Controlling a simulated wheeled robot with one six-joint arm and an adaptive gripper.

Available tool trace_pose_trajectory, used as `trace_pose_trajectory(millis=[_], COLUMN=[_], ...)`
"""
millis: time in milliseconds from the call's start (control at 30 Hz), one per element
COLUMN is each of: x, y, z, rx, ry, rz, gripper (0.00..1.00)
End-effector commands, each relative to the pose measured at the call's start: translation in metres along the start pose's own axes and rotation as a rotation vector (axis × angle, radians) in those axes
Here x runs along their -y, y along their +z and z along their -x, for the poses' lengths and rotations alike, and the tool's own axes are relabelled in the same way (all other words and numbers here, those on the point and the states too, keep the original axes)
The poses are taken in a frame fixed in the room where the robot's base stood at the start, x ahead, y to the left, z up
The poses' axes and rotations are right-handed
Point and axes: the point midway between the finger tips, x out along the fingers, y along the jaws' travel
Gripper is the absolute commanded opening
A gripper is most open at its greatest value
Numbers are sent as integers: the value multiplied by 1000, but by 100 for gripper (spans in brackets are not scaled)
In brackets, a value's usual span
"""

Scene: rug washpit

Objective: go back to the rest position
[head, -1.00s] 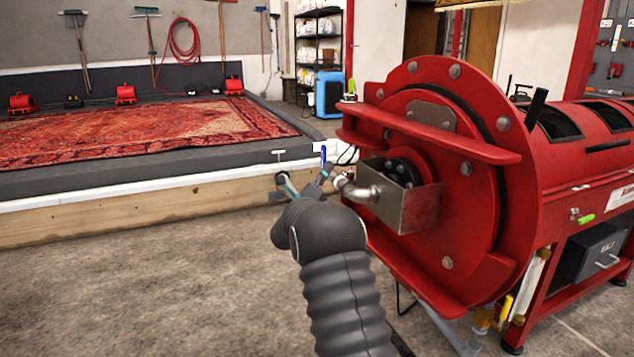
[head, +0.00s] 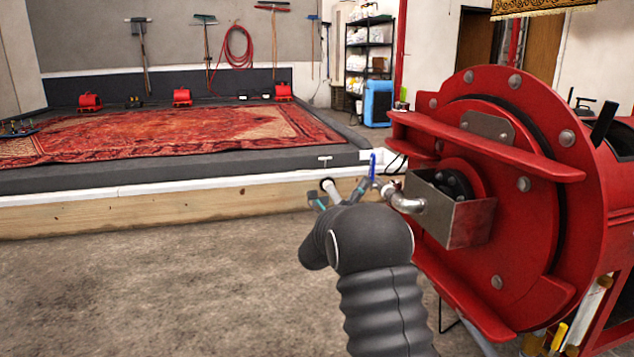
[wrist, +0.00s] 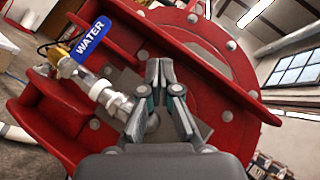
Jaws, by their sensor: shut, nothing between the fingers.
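My gripper (wrist: 160,68) is shut and empty in the wrist view, its two fingertips close together. Behind the fingers is the red drum machine's end (wrist: 215,60), with a metal pipe fitting (wrist: 112,98) left of the fingers. A blue lever marked WATER (wrist: 92,45) sits above that fitting, apart from the fingers. In the head view my dark arm rises from the bottom, and its wrist partly hides the gripper. The blue lever (head: 373,165) and the bent pipe (head: 405,201) show just beyond it.
The red drum machine (head: 540,200) stands close on the right, with protruding rails. A low wooden-sided platform (head: 120,216) with a patterned red rug (head: 170,135) lies at back left. Open concrete floor (head: 150,290) spreads at front left. Shelves (head: 368,50) stand behind.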

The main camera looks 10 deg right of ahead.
Motion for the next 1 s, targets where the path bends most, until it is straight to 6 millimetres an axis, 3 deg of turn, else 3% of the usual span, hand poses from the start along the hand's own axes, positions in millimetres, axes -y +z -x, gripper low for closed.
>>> trace_pose_trajectory(millis=[167, 267, 433, 533, 667, 800, 1000], x=[-3, -10, -31, -32, -15, 15, 67], y=[0, -12, -74, -112, -156, -191, -215], z=[0, 1, 24, 43, 74, 115, 181], rx=[-2, -56, -300, -474, -726, -994, -1343], ry=[12, 39, 88, 79, 8, -134, -422], rz=[-80, -185, -374, -486, -661, -863, -1147], gripper=[0, 0, 0, 0, 0, 0, 0])
